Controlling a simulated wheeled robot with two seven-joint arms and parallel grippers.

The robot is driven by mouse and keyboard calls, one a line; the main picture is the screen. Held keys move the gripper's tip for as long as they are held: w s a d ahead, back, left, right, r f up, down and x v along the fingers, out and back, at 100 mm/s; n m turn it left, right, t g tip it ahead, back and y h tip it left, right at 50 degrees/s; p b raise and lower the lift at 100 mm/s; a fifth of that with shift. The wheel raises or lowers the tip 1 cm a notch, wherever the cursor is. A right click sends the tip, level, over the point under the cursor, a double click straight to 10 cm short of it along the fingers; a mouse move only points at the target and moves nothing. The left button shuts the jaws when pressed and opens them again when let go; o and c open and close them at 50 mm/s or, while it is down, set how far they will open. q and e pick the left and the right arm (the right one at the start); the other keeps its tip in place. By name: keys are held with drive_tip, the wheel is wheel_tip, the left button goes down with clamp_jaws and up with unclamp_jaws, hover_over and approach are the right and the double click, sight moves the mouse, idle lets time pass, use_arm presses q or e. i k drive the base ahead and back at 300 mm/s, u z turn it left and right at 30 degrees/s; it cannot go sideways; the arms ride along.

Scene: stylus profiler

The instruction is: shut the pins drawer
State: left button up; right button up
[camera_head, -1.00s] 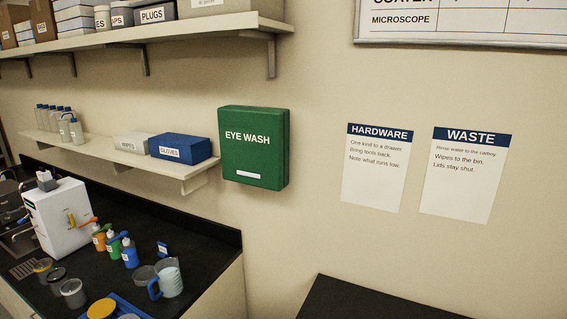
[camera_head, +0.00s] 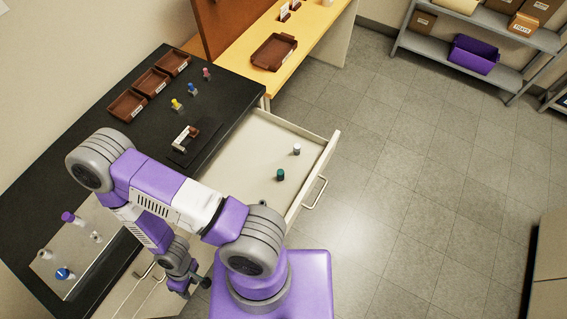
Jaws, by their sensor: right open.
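One cream drawer (camera_head: 262,137) stands pulled open from the black-topped bench. Its bar handle (camera_head: 314,192) is on the front panel, at the right. A dark green small piece (camera_head: 280,175) and a white-grey one (camera_head: 297,149) stand inside. No label on this drawer is readable, so I cannot tell by name that it is the pins drawer. My right gripper (camera_head: 196,286) is low in front of the bench, left of and apart from the open drawer, open and with nothing seen in it. My arm hides part of the drawer and bench front. My left gripper is not in view.
The black bench (camera_head: 105,155) carries brown trays (camera_head: 128,105), small coloured pieces and a small device (camera_head: 186,138). Other drawer handles (camera_head: 143,270) are near my gripper. A yellow bench (camera_head: 318,30) is behind. Tiled floor (camera_head: 390,180) right of the drawer is clear.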

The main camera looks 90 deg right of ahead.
sight(246, 168)
drive_tip(key=u, duration=0.6)
drive_tip(key=k, duration=1.45)
drive_tip(key=z, duration=2.05)
